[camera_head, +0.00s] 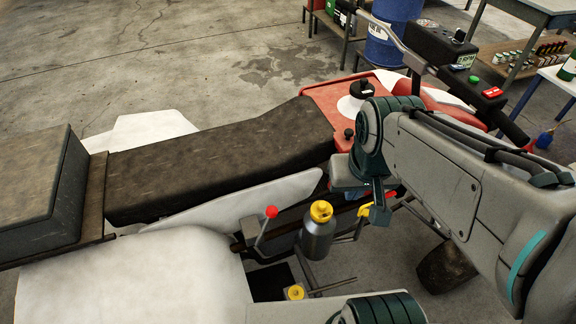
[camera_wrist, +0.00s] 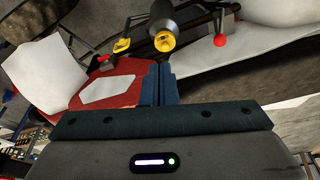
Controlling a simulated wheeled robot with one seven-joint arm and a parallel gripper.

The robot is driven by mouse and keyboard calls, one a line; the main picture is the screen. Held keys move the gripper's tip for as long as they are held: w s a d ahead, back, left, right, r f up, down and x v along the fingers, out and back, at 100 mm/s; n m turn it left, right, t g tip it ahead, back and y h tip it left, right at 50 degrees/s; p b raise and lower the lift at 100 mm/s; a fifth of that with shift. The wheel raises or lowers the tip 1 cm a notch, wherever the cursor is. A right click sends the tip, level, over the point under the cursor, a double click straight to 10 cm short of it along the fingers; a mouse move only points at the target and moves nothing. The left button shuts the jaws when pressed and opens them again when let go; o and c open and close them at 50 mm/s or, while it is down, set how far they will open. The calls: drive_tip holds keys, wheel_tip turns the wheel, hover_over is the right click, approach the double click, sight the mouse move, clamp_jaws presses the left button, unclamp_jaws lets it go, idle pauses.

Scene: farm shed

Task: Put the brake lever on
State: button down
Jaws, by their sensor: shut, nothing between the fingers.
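A lever with a red ball knob (camera_head: 271,212) stands on the near side of the vehicle, below the long dark seat. Its thin shaft leans up and to the right from a dark slot area. The red knob also shows at the top of the wrist view (camera_wrist: 219,41), right of the fingers. My gripper (camera_head: 380,213) is shut and empty, to the right of the knob and clear of it, beyond the grey canister. In the wrist view, its fingers (camera_wrist: 157,86) are together, over the red bodywork and white panel. No label shows which control is the brake lever.
A grey canister (camera_head: 317,238) with a yellow cap stands between the knob and my gripper. A small yellow part (camera_head: 364,209) is beside my gripper. The seat (camera_head: 215,165) and white fender (camera_head: 140,272) border the lever. Handlebars (camera_head: 395,38) are at the upper right.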

drive_tip(key=w+a+f+m+g+y, duration=0.1)
drive_tip(key=w+f+m+g+y, duration=0.1)
drive_tip(key=w+f+m, duration=0.5)
drive_tip(key=w+a+f+m+g+y+b, duration=0.1)
drive_tip(key=w+f+m+y, duration=0.2)
drive_tip(key=w+f+m, duration=0.4)
drive_tip(key=shift+a+f+m+g, duration=0.4)
drive_tip(key=shift+f+m, duration=0.2)
drive_tip(key=shift+m, duration=0.6)
drive_tip(key=s+a+f, duration=0.1)
drive_tip(key=a+f, duration=0.6)
drive_tip(key=a, duration=0.1)
drive_tip(key=shift+s+a+f, duration=0.15)
drive_tip(key=shift+a+f, duration=0.15)
drive_tip(key=shift+f, duration=0.1)
drive_tip(key=shift+r, duration=0.15)
